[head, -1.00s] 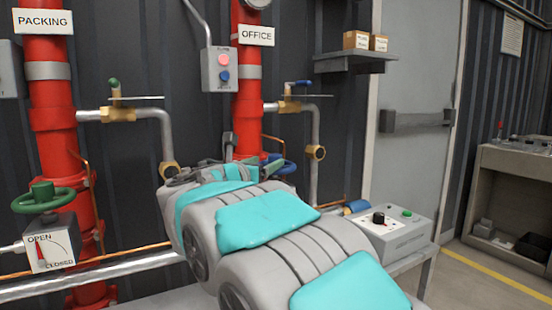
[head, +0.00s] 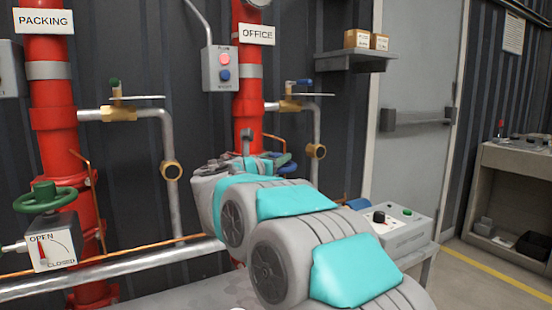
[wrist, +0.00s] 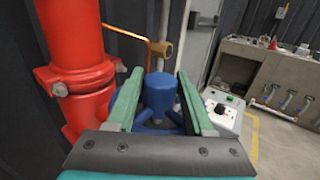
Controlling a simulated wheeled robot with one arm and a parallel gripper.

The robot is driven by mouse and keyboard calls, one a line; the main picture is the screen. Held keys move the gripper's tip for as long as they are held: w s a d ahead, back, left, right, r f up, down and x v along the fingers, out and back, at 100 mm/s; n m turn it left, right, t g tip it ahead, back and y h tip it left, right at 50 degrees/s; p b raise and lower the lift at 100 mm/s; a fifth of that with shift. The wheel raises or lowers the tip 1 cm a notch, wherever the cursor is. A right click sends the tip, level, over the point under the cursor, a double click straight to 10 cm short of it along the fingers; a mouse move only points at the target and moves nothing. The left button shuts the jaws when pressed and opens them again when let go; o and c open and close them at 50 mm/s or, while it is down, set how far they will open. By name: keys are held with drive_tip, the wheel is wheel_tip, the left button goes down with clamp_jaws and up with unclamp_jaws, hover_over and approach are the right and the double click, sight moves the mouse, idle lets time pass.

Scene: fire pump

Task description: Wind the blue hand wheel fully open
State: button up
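The blue hand wheel is on the red OFFICE riser, low down. In the head view only a small part of its blue rim (head: 289,169) shows behind my arm. In the wrist view its blue hub (wrist: 161,94) stands between the two green fingers of my gripper (wrist: 159,74), with blue spokes and rim below it. The fingers are apart, one on each side of the hub. I cannot tell whether either finger touches the wheel. Part of the rim is hidden by the fingers and the gripper body.
The red OFFICE riser (wrist: 75,55) stands close left of my gripper. A thin copper pipe (wrist: 126,33) with a brass fitting runs just beyond the wheel. A grey control box (head: 396,230) sits to the right. A green hand wheel (head: 44,197) is on the PACKING riser at left.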

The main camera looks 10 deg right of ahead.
clamp_jaws()
drive_tip(key=shift+d+n+t+y+b, duration=0.2)
drive_tip(key=shift+n+t+y+b, duration=0.1)
drive_tip(key=shift+n+y, duration=0.15)
